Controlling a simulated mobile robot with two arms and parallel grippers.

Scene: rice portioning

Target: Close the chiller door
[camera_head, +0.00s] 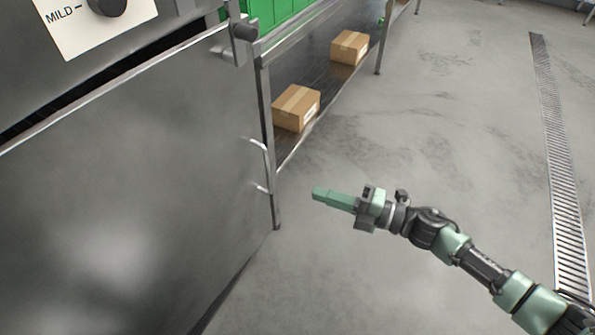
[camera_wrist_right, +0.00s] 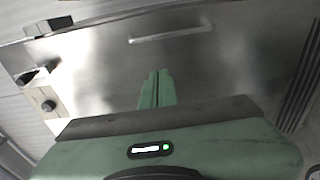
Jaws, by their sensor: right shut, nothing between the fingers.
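The chiller door (camera_head: 110,190) is a large grey metal panel filling the left of the head view. Its pale bar handle (camera_head: 262,165) is near its right edge. The door also shows in the right wrist view (camera_wrist_right: 215,70), with the handle (camera_wrist_right: 172,33) beyond my fingertips. A dark gap runs above its top edge; I cannot tell how far the door stands open. My right gripper (camera_head: 318,192) is shut and empty, right of the handle and apart from it, pointing left. Its green fingers are together in the wrist view (camera_wrist_right: 158,74). My left gripper is out of view.
A metal bracket (camera_head: 240,40) is at the door's upper right corner. A steel rack with a low shelf (camera_head: 325,75) stands behind, holding two cardboard boxes (camera_head: 296,107). Open concrete floor (camera_head: 430,130) lies to the right, with a drain grate (camera_head: 562,180).

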